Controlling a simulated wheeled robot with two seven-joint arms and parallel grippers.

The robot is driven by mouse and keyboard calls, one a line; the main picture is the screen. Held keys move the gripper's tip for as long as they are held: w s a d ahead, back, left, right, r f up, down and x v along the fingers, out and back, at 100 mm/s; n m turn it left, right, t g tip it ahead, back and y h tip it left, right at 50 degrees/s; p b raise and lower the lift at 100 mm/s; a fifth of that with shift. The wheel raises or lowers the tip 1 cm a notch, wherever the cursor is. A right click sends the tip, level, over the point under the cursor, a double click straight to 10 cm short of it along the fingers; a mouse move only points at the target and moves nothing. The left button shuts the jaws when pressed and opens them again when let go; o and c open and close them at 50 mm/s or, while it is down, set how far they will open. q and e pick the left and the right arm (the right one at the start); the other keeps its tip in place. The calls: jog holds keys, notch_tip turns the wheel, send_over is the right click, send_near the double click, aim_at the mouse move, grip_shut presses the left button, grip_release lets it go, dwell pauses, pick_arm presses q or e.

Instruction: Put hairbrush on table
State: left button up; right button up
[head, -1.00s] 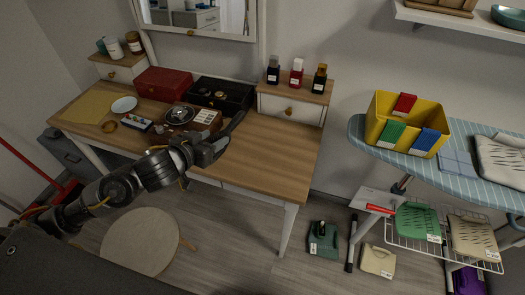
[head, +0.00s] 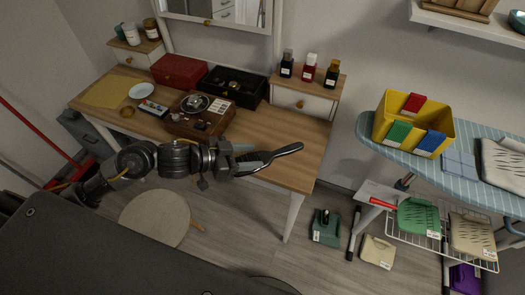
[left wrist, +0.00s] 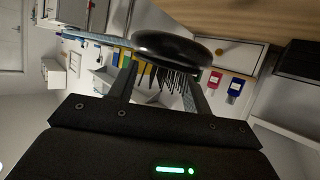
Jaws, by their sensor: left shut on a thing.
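The black hairbrush (head: 270,157) is in the jaws of my left gripper (head: 238,161), its narrow end pointing right. In the head view it overlaps the front right part of the wooden table (head: 300,130); it appears held up, but its exact height above the top is hard to tell. In the left wrist view the brush's dark rounded back (left wrist: 172,46) and bristles show between the fingers, close to the wood surface (left wrist: 245,18). My right gripper is not in view.
A wooden box (head: 188,126) with a round dial, a red box (head: 182,71) and a black case (head: 228,86) fill the table's middle and back. Bottles (head: 309,68) stand on the right riser. The table's right part is clear. A round stool (head: 155,217) is below.

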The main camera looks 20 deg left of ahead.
pick_arm(q)
jog(key=w+f, duration=0.2)
jog(key=w, duration=0.1)
jog(key=w+f, duration=0.3)
jog(key=w+a+f, duration=0.1)
jog(key=w+f, duration=0.2)
jog(key=w, duration=0.1)
jog(key=shift+w+f, duration=0.2)
jog(key=shift+f, duration=1.5)
jog(key=o, duration=1.1)
jog(key=shift+f, duration=0.1)
jog(key=v, duration=1.2)
jog(key=shift+a, duration=0.1)
